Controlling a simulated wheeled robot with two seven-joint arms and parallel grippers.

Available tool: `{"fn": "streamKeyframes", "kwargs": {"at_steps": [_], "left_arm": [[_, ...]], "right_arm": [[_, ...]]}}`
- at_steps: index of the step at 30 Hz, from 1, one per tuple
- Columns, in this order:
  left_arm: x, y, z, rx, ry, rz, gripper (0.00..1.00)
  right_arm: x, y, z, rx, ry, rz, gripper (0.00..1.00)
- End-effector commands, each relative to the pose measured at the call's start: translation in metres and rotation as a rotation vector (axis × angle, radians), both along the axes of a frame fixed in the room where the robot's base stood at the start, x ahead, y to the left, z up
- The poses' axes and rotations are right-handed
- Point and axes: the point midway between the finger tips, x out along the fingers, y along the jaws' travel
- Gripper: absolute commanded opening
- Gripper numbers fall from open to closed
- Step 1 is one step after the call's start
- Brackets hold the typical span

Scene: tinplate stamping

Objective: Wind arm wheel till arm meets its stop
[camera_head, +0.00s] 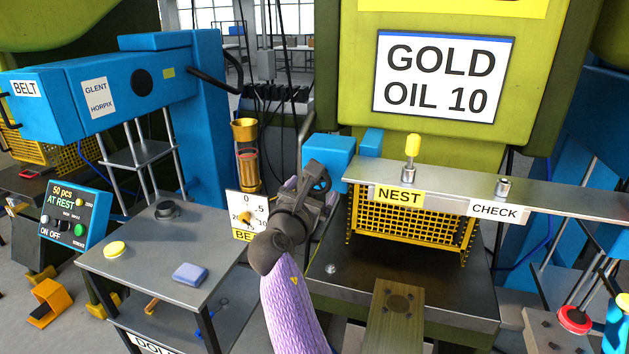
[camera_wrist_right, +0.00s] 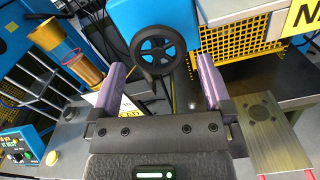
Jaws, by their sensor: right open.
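A dark spoked handwheel (camera_wrist_right: 157,50) sits on the front of a blue block (camera_wrist_right: 147,14). In the head view the wheel (camera_head: 317,178) shows edge-on and partly covered by my right gripper (camera_head: 308,192), below the blue block (camera_head: 328,152). In the right wrist view my right gripper (camera_wrist_right: 162,68) is open, its lilac pads either side of the wheel with gaps on both sides. I cannot tell whether the pads reach its depth. A dial card (camera_head: 246,207) stands left of the gripper, partly hidden. No stop is clearly identifiable. My left gripper is not in view.
A yellow mesh guard (camera_head: 408,232) and a shelf labelled NEST and CHECK (camera_head: 450,189) stand right of the wheel. A grey table (camera_head: 140,275) with a blue sponge-like block (camera_head: 190,273) lies left. A brass cylinder (camera_head: 247,160) stands behind the dial card.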

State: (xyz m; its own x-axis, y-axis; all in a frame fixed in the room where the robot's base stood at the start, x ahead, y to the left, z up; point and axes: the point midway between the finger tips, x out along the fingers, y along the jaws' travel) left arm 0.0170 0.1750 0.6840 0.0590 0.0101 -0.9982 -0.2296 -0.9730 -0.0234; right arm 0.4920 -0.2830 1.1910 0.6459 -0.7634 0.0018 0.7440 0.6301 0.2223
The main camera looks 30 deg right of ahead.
Motion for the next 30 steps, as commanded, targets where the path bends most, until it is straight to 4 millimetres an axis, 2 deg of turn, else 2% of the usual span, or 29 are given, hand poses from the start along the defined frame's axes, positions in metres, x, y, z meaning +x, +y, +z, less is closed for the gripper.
{"fn": "streamKeyframes", "kwargs": {"at_steps": [3, 9, 20, 30], "left_arm": [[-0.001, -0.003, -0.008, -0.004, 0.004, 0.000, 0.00], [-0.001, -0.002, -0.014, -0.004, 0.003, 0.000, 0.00], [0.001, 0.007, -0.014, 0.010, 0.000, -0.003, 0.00], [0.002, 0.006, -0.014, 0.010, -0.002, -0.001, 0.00]], "right_arm": [[0.015, -0.018, -0.002, -0.001, 0.000, 0.000, 1.00], [0.032, -0.036, -0.002, 0.000, 0.000, 0.002, 1.00], [0.036, -0.041, -0.001, 0.002, 0.000, 0.003, 0.98], [0.035, -0.041, -0.001, 0.002, 0.001, 0.004, 0.27]]}}
